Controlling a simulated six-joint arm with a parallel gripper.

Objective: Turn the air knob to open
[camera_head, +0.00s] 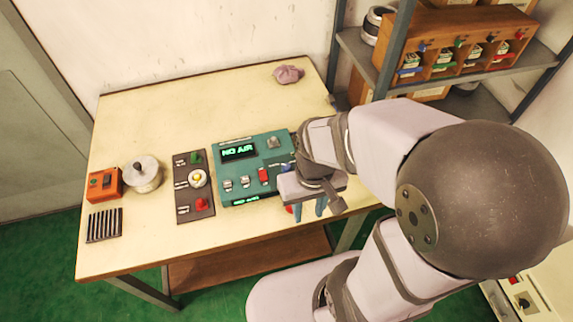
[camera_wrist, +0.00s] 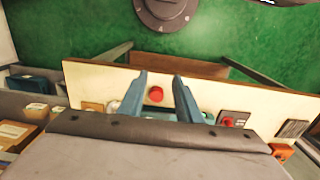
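A teal control box (camera_head: 229,166) on the table has a lit display (camera_head: 238,151) that reads "NO AIR". A red round knob (camera_wrist: 156,94) shows at the table's front edge in the wrist view. In the head view, part of a red thing (camera_head: 289,209) shows beside my gripper, likely the same knob. I cannot read a label that marks it as the air knob. My gripper (camera_head: 309,213) is at the table's front edge, right of the box. Its two blue fingers (camera_wrist: 159,76) are apart and empty, with the red knob seen between them. The arm hides the box's right side.
A dark panel (camera_head: 184,211) with green, yellow and red buttons lies left of the box. A round metal pot (camera_head: 146,178), an orange switch box (camera_head: 97,184) and a dark slotted block (camera_head: 104,225) are farther left. A pink cloth (camera_head: 288,74) lies at the back. Shelves (camera_head: 470,73) stand right.

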